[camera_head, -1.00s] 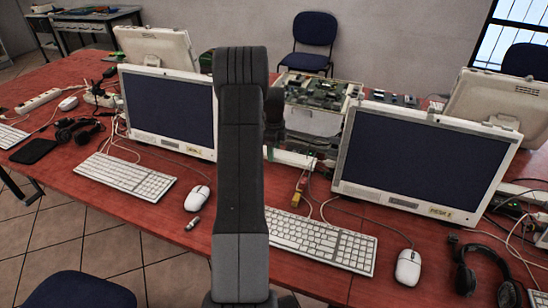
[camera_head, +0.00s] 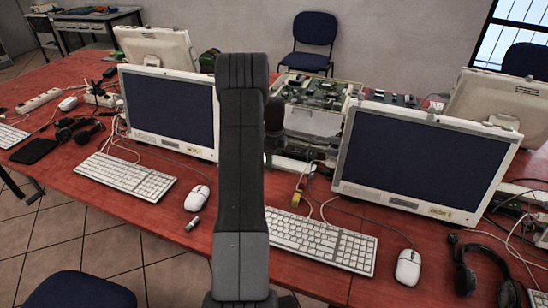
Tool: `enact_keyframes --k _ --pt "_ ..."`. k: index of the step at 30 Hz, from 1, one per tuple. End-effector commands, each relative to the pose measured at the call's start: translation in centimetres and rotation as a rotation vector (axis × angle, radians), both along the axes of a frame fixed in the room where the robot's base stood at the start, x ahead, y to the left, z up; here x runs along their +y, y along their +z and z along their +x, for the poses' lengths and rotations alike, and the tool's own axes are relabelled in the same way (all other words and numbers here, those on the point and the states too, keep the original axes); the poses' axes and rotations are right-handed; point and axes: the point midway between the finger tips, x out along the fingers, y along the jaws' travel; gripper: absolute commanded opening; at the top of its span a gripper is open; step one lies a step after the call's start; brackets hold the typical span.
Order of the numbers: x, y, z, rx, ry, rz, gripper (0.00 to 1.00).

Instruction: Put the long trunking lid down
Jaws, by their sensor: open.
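A pale narrow strip (camera_head: 292,165), which may be the long trunking lid or its trunking, lies across the table between the two front monitors. Its left part is hidden behind my arm, and its right part runs toward the right monitor. I cannot tell the lid from the trunking at this size. My arm stands upright in the middle of the view. A dark part of my wrist shows just right of it, above the strip. My gripper's fingers are hidden behind the arm.
Monitors stand left (camera_head: 168,112) and right (camera_head: 420,165) of my arm. An opened computer case (camera_head: 318,92) is behind. A keyboard (camera_head: 318,240), a yellow item (camera_head: 297,197) and loose cables lie in front of the strip.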

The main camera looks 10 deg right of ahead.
Motion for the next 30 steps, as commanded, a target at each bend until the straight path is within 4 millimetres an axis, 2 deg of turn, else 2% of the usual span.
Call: enact_keyframes --k 5,12,18,24,30 --pt "0.0 1.8 0.1 -0.003 0.000 -0.001 0.70" --pt "0.0 7.0 0.1 -0.005 0.000 -0.001 0.70" --pt "0.0 10.6 0.0 -0.002 0.000 0.000 0.70" --pt "0.0 12.2 0.0 -0.001 0.000 -0.001 0.70" --pt "0.0 12.3 0.0 0.000 0.000 0.000 0.70"
